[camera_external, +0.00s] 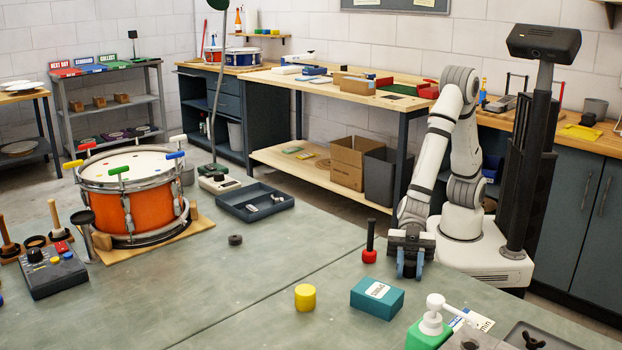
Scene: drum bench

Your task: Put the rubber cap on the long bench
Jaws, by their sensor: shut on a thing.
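A long bench with a pale wooden top (335,88) and a lower shelf stands behind, along the wall.
A red-based black-handled tool (370,243) stands just left of my gripper. An orange drum (132,205) and a dark tray (254,203) are on the left. The worktop's middle is clear.

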